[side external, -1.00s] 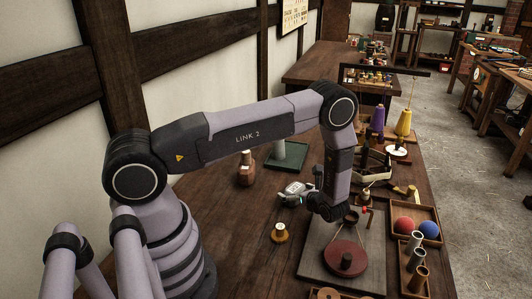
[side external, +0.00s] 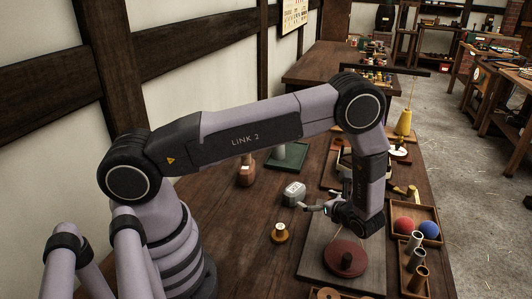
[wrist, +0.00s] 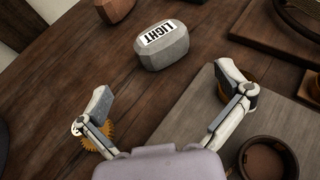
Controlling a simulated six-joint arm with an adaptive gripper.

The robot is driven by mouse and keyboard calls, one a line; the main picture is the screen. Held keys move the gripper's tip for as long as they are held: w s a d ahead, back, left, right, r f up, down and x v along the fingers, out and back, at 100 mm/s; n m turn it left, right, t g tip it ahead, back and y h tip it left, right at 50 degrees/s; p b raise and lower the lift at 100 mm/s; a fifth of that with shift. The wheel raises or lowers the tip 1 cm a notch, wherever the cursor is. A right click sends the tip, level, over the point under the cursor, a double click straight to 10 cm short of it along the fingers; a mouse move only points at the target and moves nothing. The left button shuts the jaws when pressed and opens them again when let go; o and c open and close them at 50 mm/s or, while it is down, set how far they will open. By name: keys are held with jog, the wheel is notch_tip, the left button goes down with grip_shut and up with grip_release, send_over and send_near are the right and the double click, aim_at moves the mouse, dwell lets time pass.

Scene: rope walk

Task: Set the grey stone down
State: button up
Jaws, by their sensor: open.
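The grey stone (side external: 294,194) is a faceted block standing on the dark wooden table, left of my gripper in the side view. In the wrist view the grey stone (wrist: 162,46) shows a white label reading "LIGHT" and lies beyond my fingertips. My gripper (side external: 312,208) is to the right of the stone, and a clear gap separates them. In the wrist view my gripper (wrist: 165,82) has its two fingers spread wide with nothing between them.
A grey board with a red disc (side external: 346,257) lies to the right. A tray holds red and blue balls (side external: 404,225).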

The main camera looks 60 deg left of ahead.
jog(key=shift+d+r, duration=0.3)
jog(key=s+r+n+g+h, duration=0.1)
jog(key=s+r+n+h, duration=0.3)
jog(key=r, duration=0.7)
jog(key=s+r+n+g+h, duration=0.1)
jog(key=s+r+n+h, duration=0.3)
jog(key=r, duration=0.7)
jog(key=s+d+r+n+t+h, duration=0.1)
jog(key=s+r+n+t+h, duration=0.1)
jog(key=s+r+n, duration=0.3)
jog(key=s+d+r+n+t+h, duration=0.2)
jog(key=s+r+n+t, duration=0.3)
jog(key=s, duration=0.7)
notch_tip(320, 180, up, 2)
jog(key=shift+s+d+r+t+h, duration=0.15)
jog(key=shift+s+d+t+h, duration=0.15)
jog(key=shift+h, duration=0.5)
